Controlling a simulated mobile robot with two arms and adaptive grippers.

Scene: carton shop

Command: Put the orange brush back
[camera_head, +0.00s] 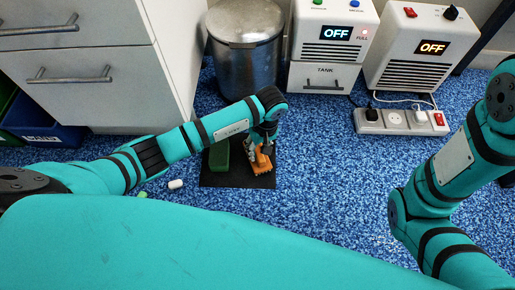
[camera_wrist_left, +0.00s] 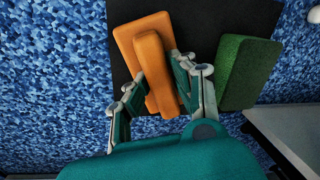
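The orange brush (camera_head: 262,164) is at the right part of a dark mat (camera_head: 236,180) on the floor. In the left wrist view the orange brush (camera_wrist_left: 152,45) shows a flat block with a raised bar-like handle. My left gripper (camera_head: 257,146) reaches down over it. In the wrist view the fingers of my left gripper (camera_wrist_left: 157,78) stand on both sides of the handle, close to it. Whether they press on it, and whether the brush rests on the mat, I cannot tell. My right arm shows at the right, but its gripper is out of view.
A green block (camera_head: 219,156) stands on the mat left of the brush; it also shows in the wrist view (camera_wrist_left: 248,72). A metal bin (camera_head: 245,60) is behind. A power strip (camera_head: 400,122) lies right. A white capsule-shaped item (camera_head: 175,184) lies left of the mat.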

